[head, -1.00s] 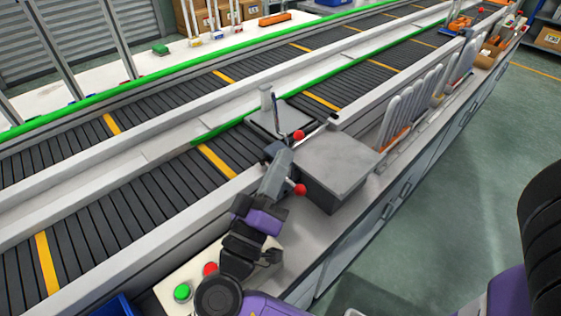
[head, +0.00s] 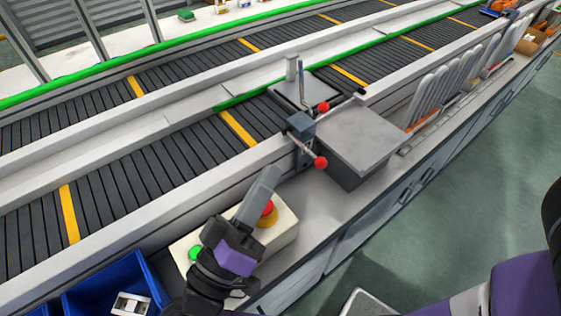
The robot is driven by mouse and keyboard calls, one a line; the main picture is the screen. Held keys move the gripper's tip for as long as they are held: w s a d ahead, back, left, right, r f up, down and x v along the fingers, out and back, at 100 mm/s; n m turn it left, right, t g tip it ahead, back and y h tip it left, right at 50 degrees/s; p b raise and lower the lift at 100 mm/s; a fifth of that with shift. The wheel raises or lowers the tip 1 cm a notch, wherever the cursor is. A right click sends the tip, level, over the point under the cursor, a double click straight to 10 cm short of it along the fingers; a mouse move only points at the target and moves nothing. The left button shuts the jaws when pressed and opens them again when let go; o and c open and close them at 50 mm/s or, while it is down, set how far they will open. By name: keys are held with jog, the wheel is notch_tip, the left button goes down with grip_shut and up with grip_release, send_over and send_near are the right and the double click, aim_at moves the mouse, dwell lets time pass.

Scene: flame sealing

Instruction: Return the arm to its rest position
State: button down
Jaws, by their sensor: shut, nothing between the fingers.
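My gripper (head: 268,178) shows in the lower middle of the head view, at the end of my dark and purple arm. Its grey fingers are together with nothing between them. It points up and to the right, over the white control box. The box's red button (head: 267,207) shows just right of the fingers. The green button (head: 196,253) shows left of my wrist. My arm hides part of the box.
A grey sealing device (head: 355,140) with red-knobbed levers stands up and right of my gripper, beside the roller conveyor (head: 160,180). A blue bin (head: 95,285) holds a light part at lower left. Upright grey plates (head: 450,88) stand farther right. The grey counter right of the box is clear.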

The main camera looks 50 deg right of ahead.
jog(key=shift+a, duration=0.45)
dwell(0.3)
